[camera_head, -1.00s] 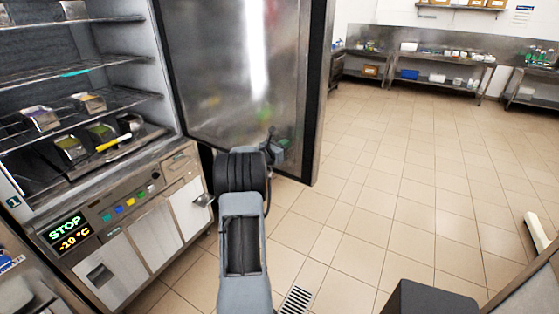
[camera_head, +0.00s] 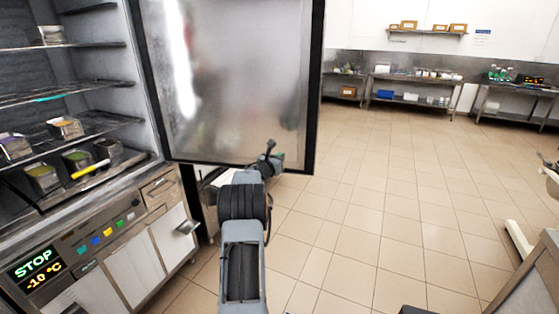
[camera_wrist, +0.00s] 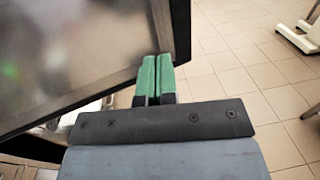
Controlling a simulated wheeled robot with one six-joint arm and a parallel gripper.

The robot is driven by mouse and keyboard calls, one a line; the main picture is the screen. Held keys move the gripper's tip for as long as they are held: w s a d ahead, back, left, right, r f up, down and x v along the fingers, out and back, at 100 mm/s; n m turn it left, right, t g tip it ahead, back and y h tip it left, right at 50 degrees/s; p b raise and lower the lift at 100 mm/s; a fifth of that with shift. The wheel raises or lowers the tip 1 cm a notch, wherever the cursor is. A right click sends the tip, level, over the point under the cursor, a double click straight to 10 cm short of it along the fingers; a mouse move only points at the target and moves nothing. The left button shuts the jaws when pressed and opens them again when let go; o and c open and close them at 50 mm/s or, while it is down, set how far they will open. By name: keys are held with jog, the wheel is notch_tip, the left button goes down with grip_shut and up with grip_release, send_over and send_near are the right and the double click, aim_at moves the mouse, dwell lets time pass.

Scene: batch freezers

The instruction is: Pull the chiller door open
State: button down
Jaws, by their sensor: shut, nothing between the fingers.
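The chiller door (camera_head: 240,80) stands wide open, its steel inner face and dark frame towards me. It hangs at the right side of the chiller cabinet (camera_head: 150,110), whose shelves are exposed. My gripper (camera_head: 277,158) is at the lower right part of the door, on the inner-face side. In the wrist view the two green fingers of my gripper (camera_wrist: 155,72) are together and empty, beside the door's dark lower corner (camera_wrist: 175,40). I cannot tell whether they touch it. The door's outer face and handle are hidden.
Metal pans (camera_head: 66,128) sit on the chiller shelves. A control panel (camera_head: 38,266) reads STOP and -10 °C. Tiled floor (camera_head: 400,190) to the right is clear. Steel benches (camera_head: 415,90) line the back wall. A counter (camera_head: 535,275) is at the lower right.

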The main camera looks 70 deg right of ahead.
jog(key=s+a+b, duration=0.2)
jog(key=a+b, duration=0.4)
jog(key=a, duration=0.8)
jog(key=shift+s, duration=0.2)
jog(key=shift+d, duration=0.1)
